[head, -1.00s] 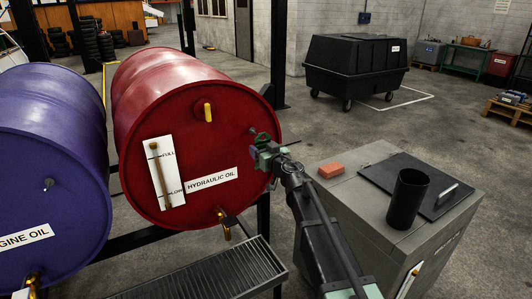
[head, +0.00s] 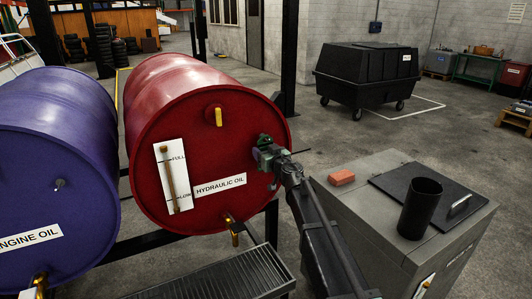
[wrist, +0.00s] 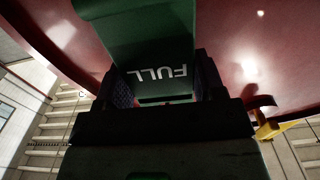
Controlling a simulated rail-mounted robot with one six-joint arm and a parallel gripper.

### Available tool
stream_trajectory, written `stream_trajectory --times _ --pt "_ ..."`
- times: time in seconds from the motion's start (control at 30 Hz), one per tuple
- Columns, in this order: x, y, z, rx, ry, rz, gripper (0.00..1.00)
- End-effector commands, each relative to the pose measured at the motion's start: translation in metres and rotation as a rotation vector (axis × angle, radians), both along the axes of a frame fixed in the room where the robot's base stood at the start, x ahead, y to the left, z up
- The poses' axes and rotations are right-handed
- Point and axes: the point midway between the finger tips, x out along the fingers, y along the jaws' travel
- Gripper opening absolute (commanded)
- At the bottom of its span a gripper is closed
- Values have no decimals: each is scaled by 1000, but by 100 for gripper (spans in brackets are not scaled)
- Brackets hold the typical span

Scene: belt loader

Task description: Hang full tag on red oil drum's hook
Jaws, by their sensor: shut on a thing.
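The red oil drum (head: 215,140) lies on its side, its round end facing me, with a HYDRAULIC OIL label. My gripper (head: 268,155) is at the right part of that end, shut on the green full tag (head: 264,139). In the wrist view the tag (wrist: 135,38) stands between the jaws, its word FULL upside down, with the red drum surface close behind. I cannot make out the drum's hook; my gripper and the tag cover that area. Whether the tag touches the hook cannot be told.
A purple drum (head: 55,150) lies to the left. A brass tap (head: 233,230) juts out low on the red drum, above a drip grate (head: 215,278). A grey cabinet (head: 375,235) at right carries an orange block (head: 342,178) and a black cup (head: 421,205).

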Motion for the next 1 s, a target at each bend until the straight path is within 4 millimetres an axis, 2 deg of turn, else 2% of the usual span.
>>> stream_trajectory --times 0.33,0.37,0.53,0.83,1.0 --pt "0 0 0 0 0 0 40" --pt "0 0 0 0 0 0 67" --pt "0 0 0 0 0 0 93" --pt "-2 -1 0 0 0 0 93" --pt "-22 -13 0 0 0 0 93"
